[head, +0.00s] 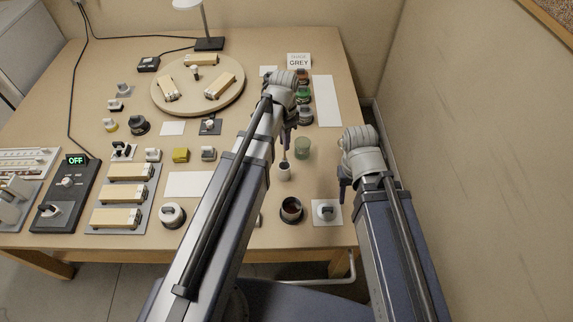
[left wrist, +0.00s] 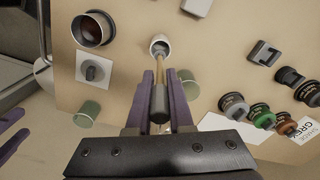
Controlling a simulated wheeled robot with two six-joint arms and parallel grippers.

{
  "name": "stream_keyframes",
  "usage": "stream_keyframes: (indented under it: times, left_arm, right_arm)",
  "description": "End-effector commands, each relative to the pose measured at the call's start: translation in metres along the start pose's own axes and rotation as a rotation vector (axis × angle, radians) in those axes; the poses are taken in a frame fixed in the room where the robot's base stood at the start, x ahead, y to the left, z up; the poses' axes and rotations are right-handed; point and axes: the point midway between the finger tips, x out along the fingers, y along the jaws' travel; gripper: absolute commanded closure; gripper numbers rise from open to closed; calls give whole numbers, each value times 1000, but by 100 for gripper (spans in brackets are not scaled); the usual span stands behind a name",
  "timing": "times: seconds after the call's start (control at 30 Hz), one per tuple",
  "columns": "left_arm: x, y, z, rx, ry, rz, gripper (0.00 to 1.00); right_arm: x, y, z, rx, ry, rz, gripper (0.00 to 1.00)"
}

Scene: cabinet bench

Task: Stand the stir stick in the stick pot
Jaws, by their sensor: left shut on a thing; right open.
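The stir stick (left wrist: 160,98) has a dark grip and a thin light-brown shaft. My left gripper (left wrist: 161,92) is shut on its dark part. The shaft points away from the fingers to the stick pot (left wrist: 151,40), a small white cup, and its end shows at the pot's mouth. How deep it sits I cannot tell. In the head view the stick pot (head: 284,174) stands upright on the table, just below my left gripper (head: 287,138). My right gripper (head: 345,182) is open and empty at the right table edge, right of the pot.
A green translucent cup (head: 302,149) stands close right of the pot. A dark cup with brown contents (head: 291,210) and a knob on a white plate (head: 326,212) are nearer the front. Several dark-rimmed jars (head: 304,96) stand behind. A white sheet (head: 189,184) lies left.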

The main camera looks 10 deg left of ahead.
Motion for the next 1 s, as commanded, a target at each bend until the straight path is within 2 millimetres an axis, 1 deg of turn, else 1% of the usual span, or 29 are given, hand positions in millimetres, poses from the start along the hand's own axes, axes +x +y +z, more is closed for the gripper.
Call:
stream_keyframes:
  times: [0.03, 0.2, 0.3, 0.4, 0.57, 0.67, 0.9, 1.0]
  left_arm:
    - [13, 0, 0, 0, 0, 0, 100]
    - [40, 0, 0, 0, 0, 0, 100]
    - [52, 0, 0, 0, 0, 0, 100]
    - [56, 0, 0, 0, 0, 0, 100]
    - [55, 0, 0, 0, 0, 0, 100]
    - [62, 0, 0, 0, 0, 0, 100]
    - [91, 0, 0, 0, 0, 0, 100]
    - [93, 0, 0, 0, 0, 0, 100]
  right_arm:
    - [12, -1, -1, 0, 0, 0, 50]
    - [40, -4, -3, 0, 0, 0, 50]
    - [52, -5, -3, 0, 0, 0, 50]
    - [55, -5, -4, 0, 0, 0, 50]
    - [54, -5, -4, 0, 0, 0, 50]
    - [62, -6, -4, 0, 0, 0, 50]
    - [90, -9, -6, 0, 0, 0, 50]
    - [92, -9, -6, 0, 0, 0, 50]
